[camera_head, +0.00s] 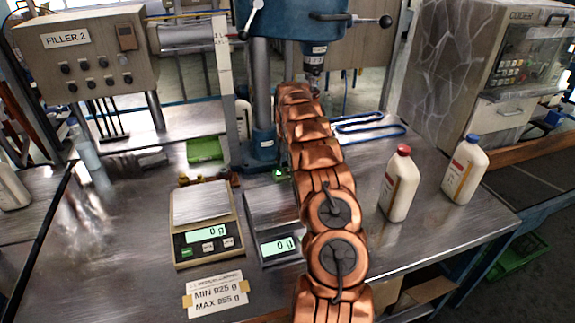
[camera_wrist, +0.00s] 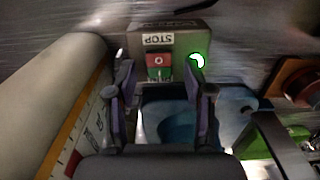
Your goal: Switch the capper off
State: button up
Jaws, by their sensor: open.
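The capper (camera_head: 262,85) is a blue column machine at the back centre of the steel table, with a chuck hanging from its head. A green lamp (camera_wrist: 197,61) on the box is lit; a small green glow also shows low by the capper in the head view (camera_head: 278,174). My gripper (camera_wrist: 160,78) is open and empty, its fingers on either side of the buttons. My copper arm hides it in the head view.
A white bottle with an orange-edged label (camera_wrist: 55,85) is close on the left in the wrist view. Two capped white bottles (camera_head: 400,186) (camera_head: 465,171) stand right of my arm. Two scales (camera_head: 205,225) (camera_head: 268,215) reading 0 g stand left of it. A filler box (camera_head: 85,55) is at back left.

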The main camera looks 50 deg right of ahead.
jog(key=shift+c, duration=0.2)
grip_shut()
jog(key=shift+s+f+b, duration=0.1)
jog(key=shift+b, duration=1.15)
jog(key=t+b, duration=0.1)
jog(key=b, duration=0.2)
jog(key=t+h+b, duration=0.1)
jog(key=t+b, duration=0.1)
jog(key=shift+s+a+h+b, duration=0.15)
jog(key=shift+s+h+b, duration=0.15)
jog(key=shift+b, duration=0.1)
jog(key=shift+r, duration=0.25)
jog(key=shift+o, duration=0.2)
grip_release()
jog(key=shift+f, duration=0.1)
